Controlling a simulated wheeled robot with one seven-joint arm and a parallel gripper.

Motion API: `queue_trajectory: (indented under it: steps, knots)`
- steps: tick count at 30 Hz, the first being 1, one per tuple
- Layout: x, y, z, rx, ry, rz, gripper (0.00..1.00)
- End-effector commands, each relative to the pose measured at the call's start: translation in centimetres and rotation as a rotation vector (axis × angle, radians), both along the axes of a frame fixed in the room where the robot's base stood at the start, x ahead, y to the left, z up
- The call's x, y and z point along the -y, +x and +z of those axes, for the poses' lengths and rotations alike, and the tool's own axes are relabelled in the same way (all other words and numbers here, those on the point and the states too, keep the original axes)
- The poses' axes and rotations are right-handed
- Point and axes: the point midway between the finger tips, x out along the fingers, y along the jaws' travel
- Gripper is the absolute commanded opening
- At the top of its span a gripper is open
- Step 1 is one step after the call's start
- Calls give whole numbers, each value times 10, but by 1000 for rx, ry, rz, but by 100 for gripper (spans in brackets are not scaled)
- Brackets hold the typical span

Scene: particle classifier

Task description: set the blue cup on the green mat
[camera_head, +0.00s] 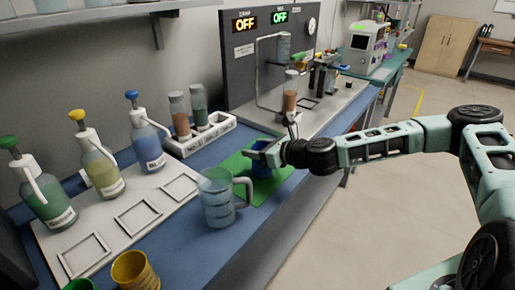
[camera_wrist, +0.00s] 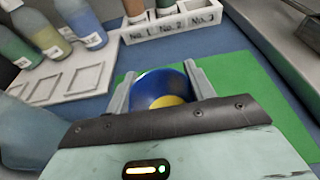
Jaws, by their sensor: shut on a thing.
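The blue cup (camera_head: 262,167) is in my gripper (camera_head: 256,155), over the green mat (camera_head: 240,165) on the blue bench. In the wrist view the cup (camera_wrist: 150,90) sits between the two grey fingers of my gripper (camera_wrist: 158,88), with its opening toward the camera and something yellow inside. The green mat (camera_wrist: 255,95) spreads around and behind the cup in that view. The cup looks upright. The cup's base is hidden in the wrist view, and I cannot tell whether it touches the mat.
A clear beaker with a handle (camera_head: 217,203) stands close in front of the mat. A white numbered rack (camera_head: 205,138) with vials is behind it. Several pump bottles (camera_head: 98,160) stand on a white tray at left. A yellow cup (camera_head: 132,272) is at the front.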

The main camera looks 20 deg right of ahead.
Motion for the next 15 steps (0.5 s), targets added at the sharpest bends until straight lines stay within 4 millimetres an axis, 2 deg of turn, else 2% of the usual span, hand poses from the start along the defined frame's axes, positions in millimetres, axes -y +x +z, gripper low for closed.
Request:
queue_trajectory:
  steps: [8,9,11,15]
  knots:
    - [0,0,-2,1,1,0,23]
    - [0,0,-3,0,0,0,56]
    - [0,0,-2,0,0,0,73]
    - [0,0,-2,0,0,0,75]
